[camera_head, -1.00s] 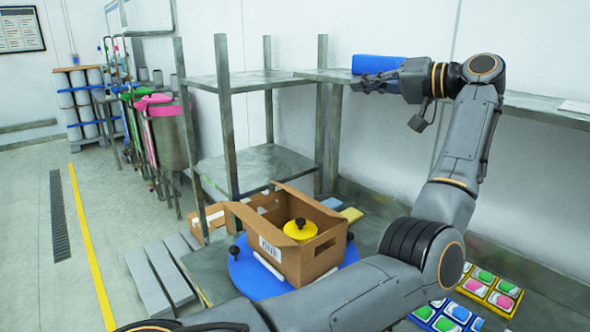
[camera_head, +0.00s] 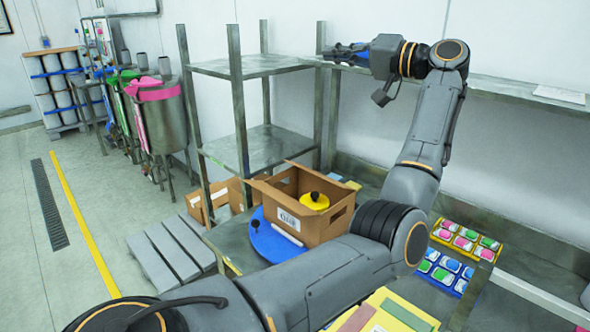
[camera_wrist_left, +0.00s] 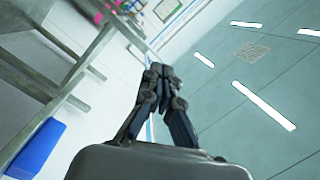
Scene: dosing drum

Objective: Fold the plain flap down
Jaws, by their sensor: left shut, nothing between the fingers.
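An open cardboard box (camera_head: 331,228) stands on a blue round plate (camera_head: 268,240), with a label on its near left side. One flap stands up and outward at its left edge, another rises at its far edge. I cannot tell which is the plain flap. A yellow disc with a black knob (camera_head: 314,202) sits inside the box. My left gripper (camera_head: 328,52) is high at the back shelf, beyond and above the box, not touching it. It is shut and empty, also in the left wrist view (camera_wrist_left: 157,68). My right gripper is out of view.
A blue object (camera_head: 352,47) on the back shelf is partly hidden behind my gripper; blue also shows in the left wrist view (camera_wrist_left: 36,147). A metal rack (camera_head: 240,150) stands left of the box. Trays of coloured packs (camera_head: 465,240) lie to the right.

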